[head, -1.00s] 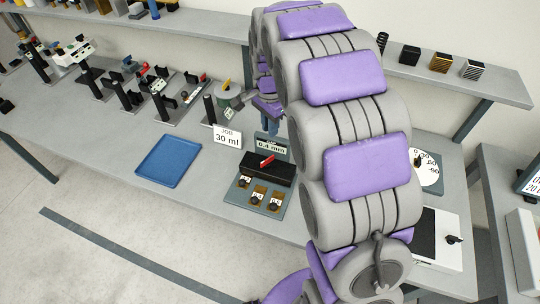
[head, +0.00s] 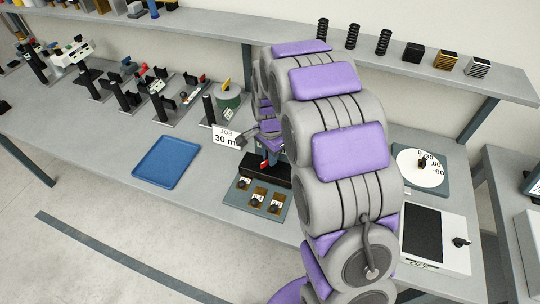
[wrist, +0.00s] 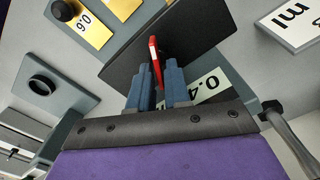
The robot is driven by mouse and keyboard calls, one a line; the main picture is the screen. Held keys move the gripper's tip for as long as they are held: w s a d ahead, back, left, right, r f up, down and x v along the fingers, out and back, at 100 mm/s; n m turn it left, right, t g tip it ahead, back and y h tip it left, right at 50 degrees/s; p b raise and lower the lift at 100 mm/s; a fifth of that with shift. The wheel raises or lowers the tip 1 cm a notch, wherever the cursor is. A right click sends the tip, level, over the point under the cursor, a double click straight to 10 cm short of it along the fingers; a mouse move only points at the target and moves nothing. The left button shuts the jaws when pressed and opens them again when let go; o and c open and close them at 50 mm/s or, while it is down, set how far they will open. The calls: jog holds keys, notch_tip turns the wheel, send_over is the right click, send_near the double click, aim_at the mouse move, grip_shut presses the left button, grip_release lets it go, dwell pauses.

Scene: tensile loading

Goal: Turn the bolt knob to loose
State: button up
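No knob in view carries a readable "bolt" or "loose" mark, so I cannot tell which one is the bolt knob. A red lever (head: 265,163) sits on a black block on the gauge fixture (head: 233,196), partly hidden by my arm. In the wrist view the red lever (wrist: 155,58) stands upright in front of the black block face (wrist: 125,58). My gripper (wrist: 159,74) has two blue fingers, apart, with the lever in line with the gap between them. Contact cannot be told. Several small black knobs (head: 256,202) on yellow tags sit at the fixture's front.
A blue tray (head: 168,162) lies left of the fixture. A "30 ml" job card (head: 226,138) stands behind. A dial (head: 420,168) and a white panel with a black knob (head: 460,242) are right of my arm. A shelf (head: 400,67) runs along the back.

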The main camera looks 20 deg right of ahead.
jog(key=shift+c, duration=0.4)
grip_shut()
